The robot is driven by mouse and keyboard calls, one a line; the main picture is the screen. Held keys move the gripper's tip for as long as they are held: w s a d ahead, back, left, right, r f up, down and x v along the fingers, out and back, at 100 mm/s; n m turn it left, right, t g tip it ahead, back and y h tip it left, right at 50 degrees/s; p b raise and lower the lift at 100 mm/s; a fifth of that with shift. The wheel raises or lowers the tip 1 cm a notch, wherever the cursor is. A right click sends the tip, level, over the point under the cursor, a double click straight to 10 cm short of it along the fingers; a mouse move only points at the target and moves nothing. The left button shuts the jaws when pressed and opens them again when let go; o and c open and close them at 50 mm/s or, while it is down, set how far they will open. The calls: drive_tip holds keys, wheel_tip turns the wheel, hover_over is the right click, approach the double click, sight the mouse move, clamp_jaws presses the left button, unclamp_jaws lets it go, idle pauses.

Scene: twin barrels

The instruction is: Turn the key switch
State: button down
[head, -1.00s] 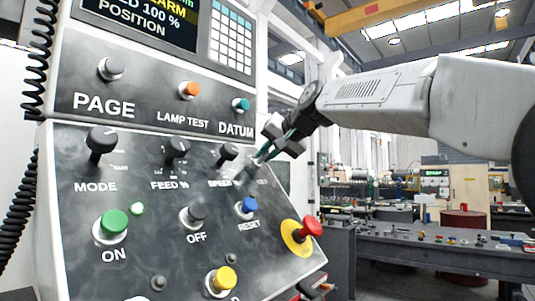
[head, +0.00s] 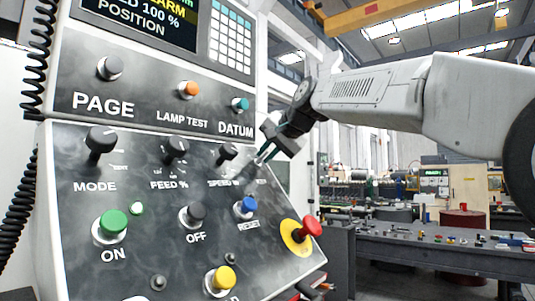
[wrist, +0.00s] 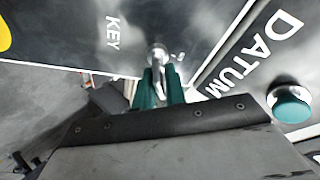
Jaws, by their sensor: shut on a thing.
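The key switch (wrist: 157,54) is a small silver part on the dark panel beside the word KEY in the wrist view. My gripper (wrist: 160,78) has green fingertips, which are shut on the key at its near end. In the head view my gripper (head: 266,156) reaches in from the right to the panel's right edge, below the DATUM button (head: 240,104). The key is small and partly hidden by the fingers there, so its exact angle is hard to read.
The SPEED knob (head: 228,153) is close on the left of my gripper. The blue RESET button (head: 245,207) and red emergency stop (head: 311,226) are below. A workbench (head: 430,250) with small parts stands at the right.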

drive_tip(key=c, duration=1.6)
unclamp_jaws()
drive_tip(key=shift+o, duration=0.2)
drive_tip(key=v, duration=0.7)
drive_tip(key=shift+s+d+r, duration=0.2)
drive_tip(key=shift+s, duration=0.1)
drive_tip(key=s+d+f+n+g+h, duration=0.1)
drive_tip(key=s+d+f+g+h, duration=0.1)
drive_tip(key=s+d+f, duration=0.5)
drive_tip(key=s+d+f+n+g+h, duration=0.1)
drive_tip(key=s+d+f+g+h, duration=0.2)
drive_tip(key=s+d+f, duration=0.5)
drive_tip(key=s+d+f+n+g+h, duration=0.1)
drive_tip(key=s+d+f, duration=0.7)
drive_tip(key=s+f, duration=1.6)
wheel_tip(320, 180, down, 4)
drive_tip(key=g+h, duration=0.1)
drive_tip(key=g, duration=0.1)
drive_tip(key=shift+s+d+g, duration=0.2)
drive_tip(key=shift+s+g, duration=0.05)
drive_tip(key=shift+g, duration=0.05)
